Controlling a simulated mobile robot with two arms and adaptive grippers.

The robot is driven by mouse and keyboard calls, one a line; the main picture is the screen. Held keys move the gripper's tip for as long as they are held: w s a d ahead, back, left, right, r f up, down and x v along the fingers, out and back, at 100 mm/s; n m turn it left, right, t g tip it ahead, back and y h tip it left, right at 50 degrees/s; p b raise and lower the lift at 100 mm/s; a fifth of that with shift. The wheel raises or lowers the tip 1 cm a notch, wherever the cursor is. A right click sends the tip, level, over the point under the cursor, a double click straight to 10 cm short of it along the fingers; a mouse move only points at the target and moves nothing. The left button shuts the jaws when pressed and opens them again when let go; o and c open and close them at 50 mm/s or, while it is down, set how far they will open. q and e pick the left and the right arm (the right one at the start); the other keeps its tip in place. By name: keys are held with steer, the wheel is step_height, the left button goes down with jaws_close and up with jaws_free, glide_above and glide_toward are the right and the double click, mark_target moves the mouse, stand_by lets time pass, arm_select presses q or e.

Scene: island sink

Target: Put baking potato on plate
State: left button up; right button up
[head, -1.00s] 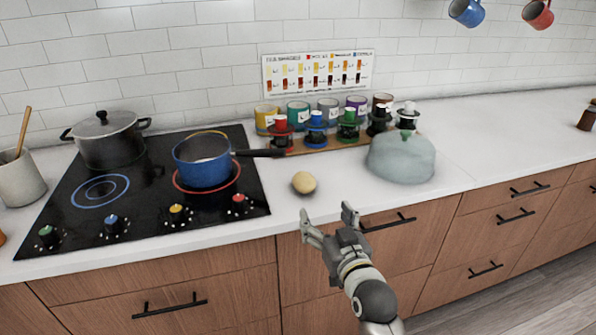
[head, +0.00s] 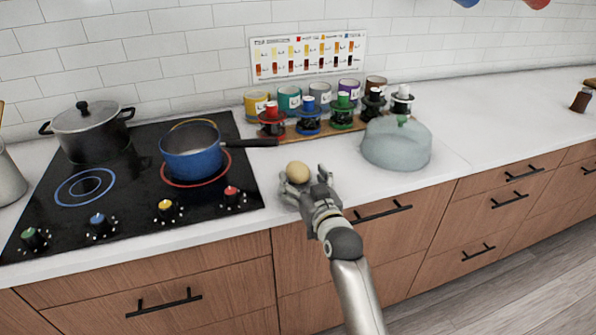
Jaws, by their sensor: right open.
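The baking potato (head: 297,172) is a small, round, pale yellow-brown thing on the white counter, just right of the black cooktop. My right gripper (head: 302,183) reaches in from below, at the counter's front edge. Its fingers are open, and the potato sits at or between the fingertips. I cannot tell whether the fingers touch it. No plate is recognisable in view. My left gripper is not in view.
A blue pan (head: 193,158) and a grey lidded pot (head: 91,135) stand on the cooktop (head: 125,188). A pale blue-green domed thing (head: 397,147) is to the right. Several spice jars (head: 309,122) stand behind. The counter farther right is mostly clear.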

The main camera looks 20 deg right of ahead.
mark_target(300, 173)
steer(key=shift+w+f, duration=0.1)
steer(key=shift+w, duration=1.05)
steer(key=shift+w+f, duration=0.1)
steer(key=shift+w, duration=0.25)
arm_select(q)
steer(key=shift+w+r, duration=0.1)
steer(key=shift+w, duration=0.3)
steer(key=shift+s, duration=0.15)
arm_select(e)
steer(key=shift+c, duration=0.9)
steer(key=c, duration=1.1)
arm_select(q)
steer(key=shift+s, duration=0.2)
arm_select(e)
steer(key=shift+c, duration=0.2)
